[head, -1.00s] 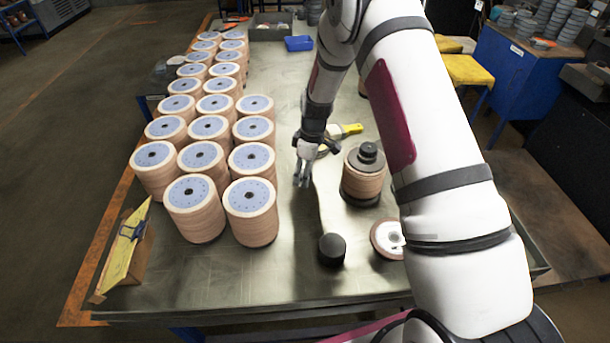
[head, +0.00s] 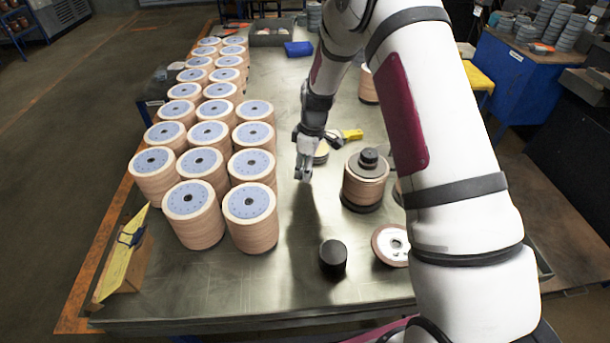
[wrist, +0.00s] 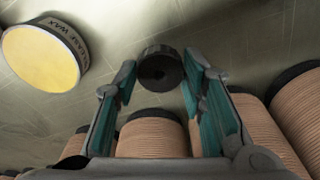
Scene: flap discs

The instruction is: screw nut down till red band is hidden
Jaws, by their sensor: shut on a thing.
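My gripper (head: 303,176) hangs above the bench between the rows of stacked discs and a single stack. In the wrist view its fingers (wrist: 160,80) are closed on a short black round piece (wrist: 160,69) with a central hole, which looks like the nut. In the head view this piece cannot be made out. The single flap disc stack (head: 362,190) stands upright right of my gripper, with a grey plate (head: 367,167) and a dark stepped knob (head: 369,157) on top. No red band can be seen.
Several disc stacks with blue-grey tops (head: 249,199) fill the left side. A black cylinder (head: 333,258) and a loose flap disc (head: 391,245) lie at the front. A wax tin (wrist: 45,55) is near the gripper, beside a yellow-handled tool (head: 350,135).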

